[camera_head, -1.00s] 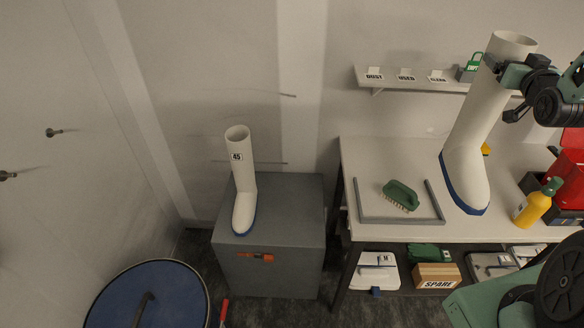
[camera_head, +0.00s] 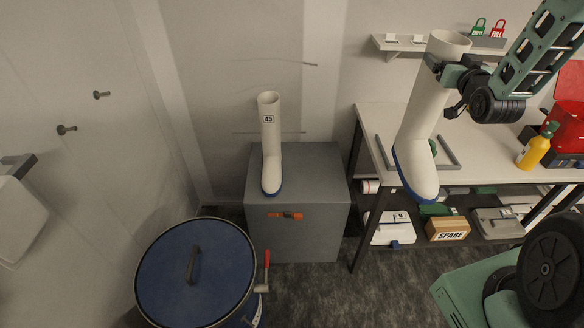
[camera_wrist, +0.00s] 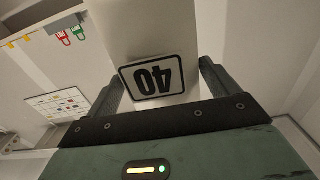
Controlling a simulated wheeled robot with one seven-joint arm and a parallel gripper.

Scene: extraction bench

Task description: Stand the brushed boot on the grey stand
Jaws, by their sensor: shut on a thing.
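My gripper (camera_head: 446,70) is shut on the upper shaft of a white boot (camera_head: 424,115) with a blue sole. The held boot hangs slightly tilted in front of the bench, toe toward the camera. In the wrist view the shaft of the held boot (camera_wrist: 150,30) fills the space between the fingers (camera_wrist: 160,88) and bears a label reading 40. The grey stand (camera_head: 297,228) is a box on the floor left of the bench. A second white boot (camera_head: 271,145), labelled 45, stands upright on the left part of its top. The right part of the top is bare.
The bench (camera_head: 480,135) carries a grey tray frame (camera_head: 447,151), largely behind the held boot, and a yellow bottle (camera_head: 536,148). A blue-lidded drum (camera_head: 195,270) with a red-handled lever stands front left. Boxes, including one marked SPARE (camera_head: 447,229), lie on the lower shelf.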

